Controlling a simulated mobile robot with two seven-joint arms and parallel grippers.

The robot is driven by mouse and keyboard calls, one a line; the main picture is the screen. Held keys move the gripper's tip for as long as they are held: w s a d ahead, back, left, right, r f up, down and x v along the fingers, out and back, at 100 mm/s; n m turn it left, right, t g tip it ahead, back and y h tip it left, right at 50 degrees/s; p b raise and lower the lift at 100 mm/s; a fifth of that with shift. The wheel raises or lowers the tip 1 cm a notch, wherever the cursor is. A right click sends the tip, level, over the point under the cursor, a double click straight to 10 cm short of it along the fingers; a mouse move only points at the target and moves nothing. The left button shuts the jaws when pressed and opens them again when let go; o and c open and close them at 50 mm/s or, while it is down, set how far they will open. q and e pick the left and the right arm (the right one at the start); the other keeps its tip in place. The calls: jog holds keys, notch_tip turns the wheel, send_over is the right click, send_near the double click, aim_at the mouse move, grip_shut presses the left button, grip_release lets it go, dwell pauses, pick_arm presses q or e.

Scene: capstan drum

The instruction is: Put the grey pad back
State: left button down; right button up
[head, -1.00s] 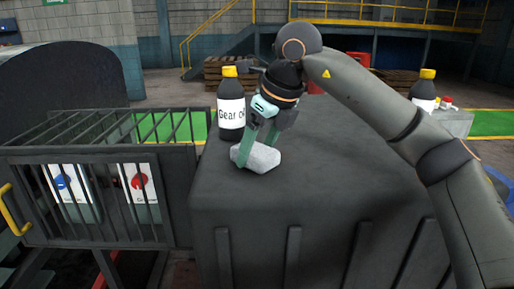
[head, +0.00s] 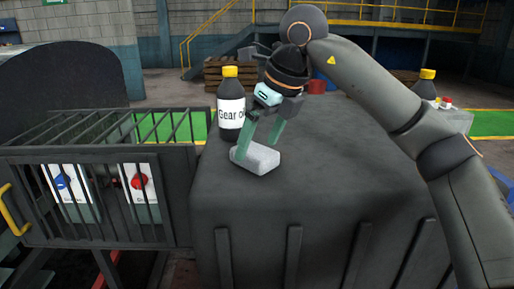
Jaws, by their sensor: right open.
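The grey pad (head: 259,160) lies on the left part of the dark box top (head: 330,165), close to its front left corner. My right gripper (head: 258,147) is open just above the pad, with its green fingers pointing down at it. One fingertip is at the pad's left end and the other is above its far edge. I cannot tell whether the fingers touch the pad. My left gripper is not in view.
A black gear oil bottle (head: 231,108) stands just behind and left of the pad. A barred cage (head: 95,185) with red and blue controls adjoins the box on the left. Another bottle (head: 424,86) stands at the far right. The box top's right part is clear.

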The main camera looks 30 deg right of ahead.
jog(key=v, duration=1)
jog(key=shift+p, duration=0.4)
jog(key=shift+f, duration=0.1)
jog(key=shift+f, duration=0.1)
